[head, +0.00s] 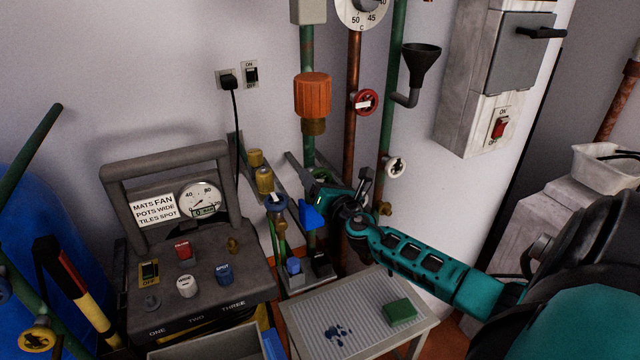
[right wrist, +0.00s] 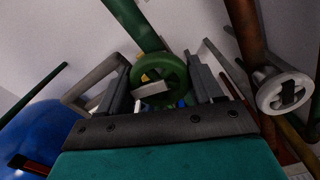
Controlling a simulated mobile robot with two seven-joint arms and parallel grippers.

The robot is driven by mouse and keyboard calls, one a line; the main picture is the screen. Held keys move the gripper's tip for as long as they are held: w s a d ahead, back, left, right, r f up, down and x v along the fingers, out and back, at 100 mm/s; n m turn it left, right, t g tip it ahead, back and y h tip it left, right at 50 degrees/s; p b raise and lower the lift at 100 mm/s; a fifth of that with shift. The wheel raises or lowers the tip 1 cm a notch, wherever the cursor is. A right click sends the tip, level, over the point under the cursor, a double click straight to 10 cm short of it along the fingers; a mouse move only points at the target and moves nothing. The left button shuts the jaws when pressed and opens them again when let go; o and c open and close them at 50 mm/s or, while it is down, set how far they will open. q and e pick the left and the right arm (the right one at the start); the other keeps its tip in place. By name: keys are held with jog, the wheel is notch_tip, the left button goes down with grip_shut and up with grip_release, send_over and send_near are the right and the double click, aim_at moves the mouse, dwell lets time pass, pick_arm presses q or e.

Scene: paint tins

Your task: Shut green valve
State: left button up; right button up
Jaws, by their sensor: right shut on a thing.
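The green valve (right wrist: 176,72) is a round green handwheel with a pale bar across its middle, on a green pipe in the right wrist view. My right gripper (right wrist: 162,84) has a finger on each side of the wheel and is shut on it. In the head view my right gripper (head: 322,192) reaches in from the right to the green pipe (head: 307,150), below an orange cap. There the arm and gripper hide most of the wheel. My left gripper is not in view.
A white handwheel (head: 395,167) sits close right of the gripper, and a red handwheel (head: 367,102) higher up. A small table (head: 350,305) with a green block (head: 399,312) stands under the forearm.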

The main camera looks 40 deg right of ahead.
jog(key=m+b, duration=0.1)
jog(key=m, duration=0.2)
jog(key=shift+f+m, duration=0.1)
jog(key=shift+m, duration=0.3)
jog(key=m, duration=0.3)
jog(key=shift+m+b, duration=0.3)
jog(key=shift+b, duration=0.1)
jog(key=m, duration=0.2)
jog(key=shift+m, duration=0.4)
jog(key=m, duration=0.3)
jog(key=shift+m+p, duration=0.45)
jog(key=shift+m, duration=0.65)
jog(key=o, duration=1)
jog(key=shift+o, duration=0.2)
